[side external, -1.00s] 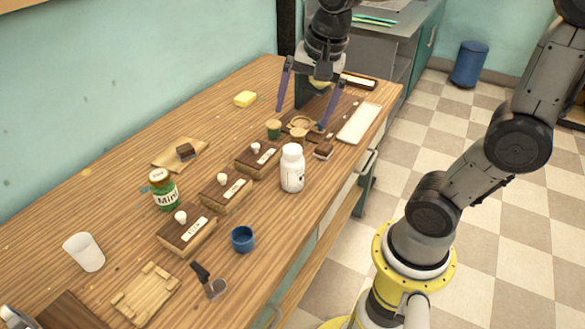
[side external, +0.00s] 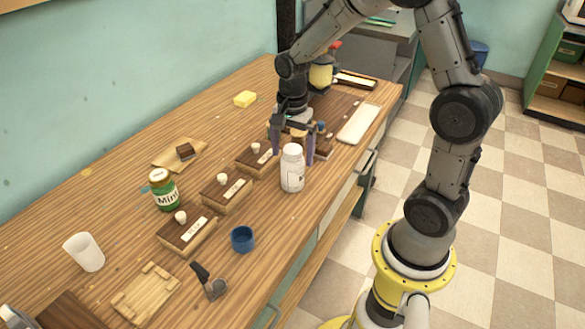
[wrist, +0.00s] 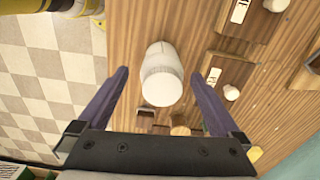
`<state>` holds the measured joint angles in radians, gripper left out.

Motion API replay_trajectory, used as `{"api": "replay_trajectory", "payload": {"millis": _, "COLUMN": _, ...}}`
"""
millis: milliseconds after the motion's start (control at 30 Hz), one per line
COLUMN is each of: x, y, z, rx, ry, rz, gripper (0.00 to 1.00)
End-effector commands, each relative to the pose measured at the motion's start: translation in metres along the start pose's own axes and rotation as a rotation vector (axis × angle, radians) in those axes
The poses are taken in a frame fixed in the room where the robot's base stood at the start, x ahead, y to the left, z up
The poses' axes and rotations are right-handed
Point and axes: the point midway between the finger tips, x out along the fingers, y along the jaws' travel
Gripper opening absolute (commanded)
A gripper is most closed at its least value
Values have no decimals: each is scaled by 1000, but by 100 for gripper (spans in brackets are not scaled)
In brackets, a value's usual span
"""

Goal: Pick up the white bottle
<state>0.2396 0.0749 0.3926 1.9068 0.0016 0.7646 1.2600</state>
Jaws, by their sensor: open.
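The white bottle (side external: 292,168) stands upright on the wooden table, near its right edge in the side view. In the wrist view the white bottle (wrist: 162,75) shows its cap toward me, between and just beyond the two purple fingers. My gripper (side external: 292,160) is open, with its fingers pointing down behind the bottle, level with its upper part. In the wrist view my gripper (wrist: 160,80) has its fingers wide apart, with clear room on both sides of the bottle.
Wooden blocks with white knobs, such as one (side external: 226,190), stand in a row left of the bottle. Small items crowd behind my gripper. The table's right edge (side external: 325,210) is close to the bottle.

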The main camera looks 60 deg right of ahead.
Motion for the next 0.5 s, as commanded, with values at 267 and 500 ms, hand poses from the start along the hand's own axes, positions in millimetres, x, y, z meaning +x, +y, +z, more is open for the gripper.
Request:
{"api": "replay_trajectory", "payload": {"millis": 267, "x": 25, "y": -1, "z": -5, "rx": 1, "ry": -1, "rz": 4, "gripper": 100}}
{"api": "replay_trajectory", "payload": {"millis": 500, "x": 53, "y": -3, "z": -8, "rx": 0, "ry": -1, "rz": 1, "gripper": 100}}
